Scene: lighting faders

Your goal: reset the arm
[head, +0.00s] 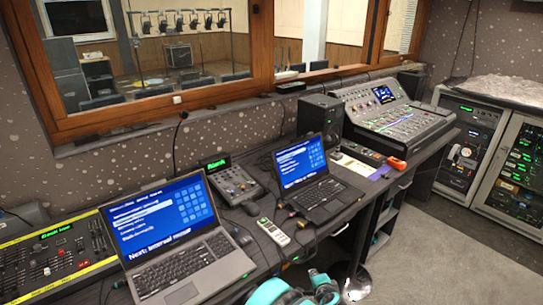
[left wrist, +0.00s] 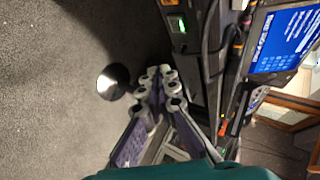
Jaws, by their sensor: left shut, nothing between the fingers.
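My left gripper (left wrist: 165,82) shows in the left wrist view with its grey fingers together and nothing held between them. It hangs over the floor beside the desk edge, apart from the desk gear. In the head view my teal arm parts show at the bottom centre, in front of the desk; the fingers are hard to make out there. My right gripper is in neither view. The lighting fader console (head: 62,262), edged with yellow tape, lies at the left end of the desk, clear of my arm.
Equipment racks (head: 470,140) stand at the right. The carpet (head: 440,240) is open. A silver round object (left wrist: 113,82) stands near my gripper.

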